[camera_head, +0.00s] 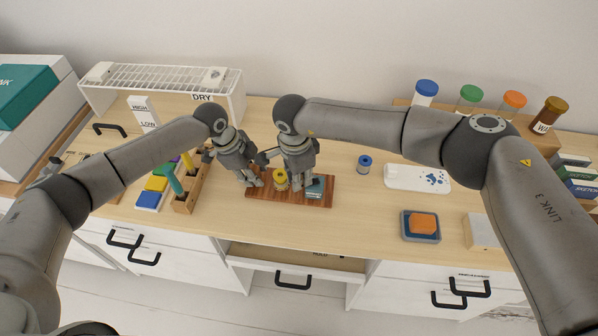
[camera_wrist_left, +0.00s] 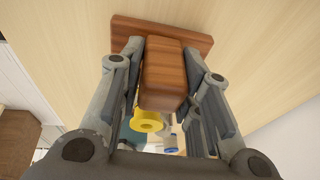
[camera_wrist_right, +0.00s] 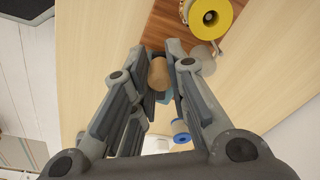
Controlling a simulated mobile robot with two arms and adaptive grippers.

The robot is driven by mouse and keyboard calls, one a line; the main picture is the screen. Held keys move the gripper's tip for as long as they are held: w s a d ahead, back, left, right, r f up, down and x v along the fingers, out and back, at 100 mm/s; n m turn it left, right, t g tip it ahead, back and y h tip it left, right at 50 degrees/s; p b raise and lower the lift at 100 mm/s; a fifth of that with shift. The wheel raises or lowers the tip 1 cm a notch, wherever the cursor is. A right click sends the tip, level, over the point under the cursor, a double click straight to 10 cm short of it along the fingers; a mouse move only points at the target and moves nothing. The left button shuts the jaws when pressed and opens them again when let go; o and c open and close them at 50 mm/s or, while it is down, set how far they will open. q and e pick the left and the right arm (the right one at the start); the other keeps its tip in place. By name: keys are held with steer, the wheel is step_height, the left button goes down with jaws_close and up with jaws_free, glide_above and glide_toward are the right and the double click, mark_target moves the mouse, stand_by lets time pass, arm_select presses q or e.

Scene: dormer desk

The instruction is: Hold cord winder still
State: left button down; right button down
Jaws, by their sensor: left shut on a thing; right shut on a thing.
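The cord winder is a reddish-brown wooden board (camera_head: 322,201) on the desk, with a raised wooden block (camera_wrist_left: 163,72) at one end and a yellow spool (camera_head: 280,180) on it. My left gripper (camera_head: 254,184) is shut on the wooden block; its fingers lie along both sides in the left wrist view. My right gripper (camera_head: 298,193) is at the other side of the yellow spool. In the right wrist view it is shut on a tan, round, knob-like piece (camera_wrist_right: 158,75). A teal item (camera_head: 317,187) sits by the right fingers, partly hidden.
A wooden rack with tools (camera_head: 188,193) stands close left of the board. A blue spool (camera_head: 364,164) and a white tray (camera_head: 405,178) lie to the right. An orange block on a blue dish (camera_head: 424,224) is near the front. Jars (camera_head: 470,97) stand at the back right.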

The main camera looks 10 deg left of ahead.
steer(key=n, duration=0.1)
steer(key=s+d+n, duration=0.1)
steer(key=n, duration=0.1)
steer(key=shift+f+n, duration=0.1)
steer(key=shift+n, duration=0.2)
steer(key=shift+s+d+n, duration=0.25)
steer(key=shift+d+n, duration=0.25)
steer(key=shift+n, duration=1.15)
steer(key=shift+s+d+n, duration=0.2)
steer(key=shift+d+n, duration=0.3)
steer(key=shift+n, duration=1.2)
steer(key=shift+s+d+n, duration=0.25)
steer(key=shift+d+n, duration=0.25)
steer(key=shift+n, duration=1.15)
steer(key=shift+y, duration=0.3)
steer(key=c, duration=1.3)
jaws_free()
steer(key=shift+c, duration=0.2)
